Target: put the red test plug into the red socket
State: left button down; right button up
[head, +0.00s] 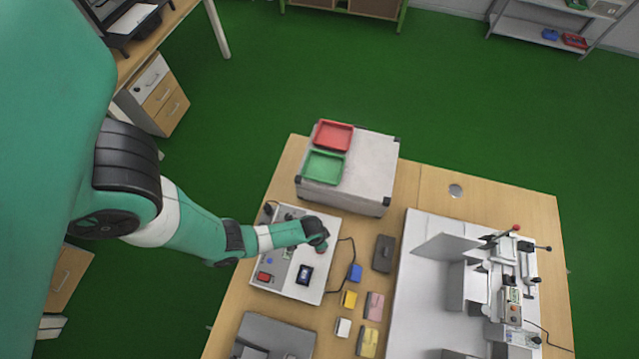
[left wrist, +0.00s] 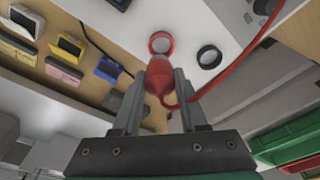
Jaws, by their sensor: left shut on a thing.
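The red test plug (left wrist: 158,78) is held between the fingers of my left gripper (left wrist: 158,100) in the left wrist view, with a red cable curving up to the right from it. The red socket (left wrist: 160,43) is a red ring on the light panel, just beyond the plug's tip; I cannot tell whether they touch. A black socket ring (left wrist: 208,57) lies to its right. In the head view, my left gripper (head: 319,243) is over the right side of the white test panel (head: 310,290) and hides most of the plug and sockets. My right gripper is not in view.
A grey box (head: 370,160) with a red tray (head: 334,135) and a green tray (head: 324,166) stands behind the panel. Small blue, yellow and pink blocks and a dark device (head: 384,253) lie to its right. A test machine (head: 500,285) stands farther right.

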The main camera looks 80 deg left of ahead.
pick_arm(q)
jog(key=shift+a, duration=0.25)
notch_tip(320, 180, down, 6)
jog(key=b, duration=0.5)
jog(key=shift+b, duration=0.4)
jog(key=shift+f+b, duration=0.5)
jog(key=shift+f, duration=0.05)
dwell(0.8)
jog(key=c, duration=0.7)
grip_release()
jog(key=shift+c, duration=0.2)
